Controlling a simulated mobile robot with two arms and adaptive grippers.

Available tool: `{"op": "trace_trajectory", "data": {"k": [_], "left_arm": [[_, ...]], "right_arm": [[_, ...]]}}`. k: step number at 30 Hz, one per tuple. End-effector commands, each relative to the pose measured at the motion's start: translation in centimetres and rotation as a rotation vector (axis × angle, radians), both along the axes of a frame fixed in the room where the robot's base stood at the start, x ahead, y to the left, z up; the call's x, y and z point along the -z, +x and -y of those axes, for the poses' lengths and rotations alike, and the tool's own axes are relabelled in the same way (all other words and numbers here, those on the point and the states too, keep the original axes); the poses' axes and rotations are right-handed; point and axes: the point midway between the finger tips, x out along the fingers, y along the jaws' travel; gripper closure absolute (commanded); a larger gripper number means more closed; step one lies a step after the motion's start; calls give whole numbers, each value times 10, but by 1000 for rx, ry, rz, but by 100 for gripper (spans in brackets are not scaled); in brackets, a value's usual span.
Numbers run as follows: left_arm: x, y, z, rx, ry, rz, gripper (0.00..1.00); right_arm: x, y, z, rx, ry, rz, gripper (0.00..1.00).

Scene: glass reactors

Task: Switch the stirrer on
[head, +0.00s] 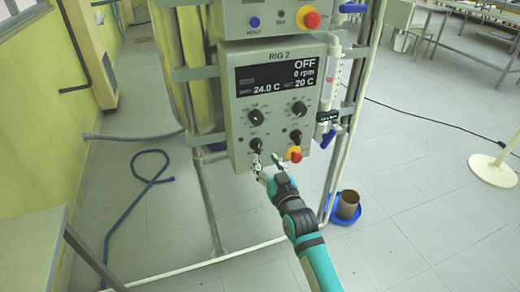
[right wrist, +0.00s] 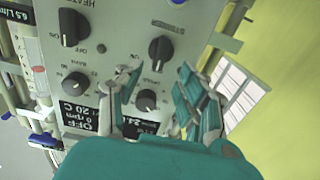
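The grey RIG 2 control box (head: 272,75) hangs on the metal frame. Its display (head: 277,77) reads OFF, 0 rpm, 24.0 C and 20 C. The stirrer knob (head: 256,144) is the black lower left one; in the right wrist view the stirrer knob (right wrist: 160,48) shows upside down, beside its label. My right gripper (head: 268,168) is open and empty, just below that knob. In the right wrist view its fingertips (right wrist: 158,72) are spread, with the knob ahead of the gap, apparently not gripped. My left gripper is not in view.
Two dials (head: 254,117) sit above. A blue hose (head: 143,180) lies on the floor at left; a brown pot (head: 347,205) stands in a blue tray at lower right.

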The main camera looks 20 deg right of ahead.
Motion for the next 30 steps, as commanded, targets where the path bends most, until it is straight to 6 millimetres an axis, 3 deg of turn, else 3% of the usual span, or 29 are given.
{"op": "trace_trajectory", "data": {"k": [3,9,22,30], "left_arm": [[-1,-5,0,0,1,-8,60],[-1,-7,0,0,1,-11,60],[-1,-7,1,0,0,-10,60],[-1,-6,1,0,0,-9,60]], "right_arm": [[-1,25,-1,0,0,1,61],[0,52,-2,0,-1,0,61],[0,61,-2,0,0,0,61],[0,61,-2,0,0,0,96]]}}
